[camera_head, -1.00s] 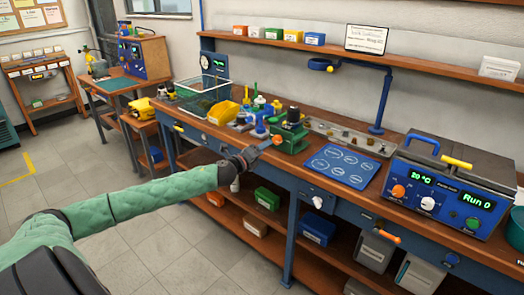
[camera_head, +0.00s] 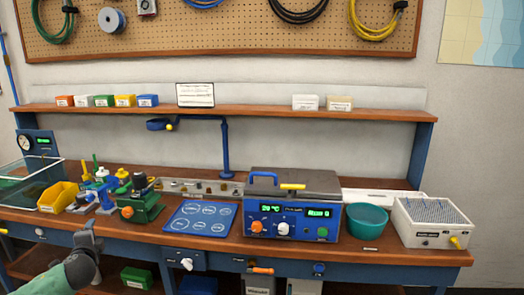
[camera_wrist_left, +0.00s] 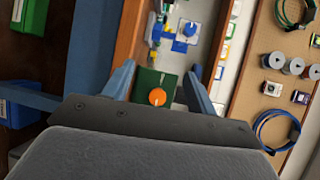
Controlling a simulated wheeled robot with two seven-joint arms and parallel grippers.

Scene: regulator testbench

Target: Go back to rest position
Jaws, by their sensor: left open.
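My left gripper (camera_head: 88,238) is at the lower left of the head view, in front of the bench edge. In the left wrist view its two fingers (camera_wrist_left: 160,68) are apart, with nothing held between them. The green regulator fixture with an orange knob (camera_head: 141,208) stands on the bench beyond the gripper. It also shows between the fingers in the left wrist view (camera_wrist_left: 148,84), apart from them as far as I can tell. My right gripper is not in view.
The wooden bench (camera_head: 380,250) holds a blue mat (camera_head: 200,219), a blue test unit (camera_head: 291,222), a teal bowl (camera_head: 366,220) and a white rack (camera_head: 431,223). A yellow bin (camera_head: 58,197) and wire basket (camera_head: 25,185) stand at left. Drawer handles stick out in front.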

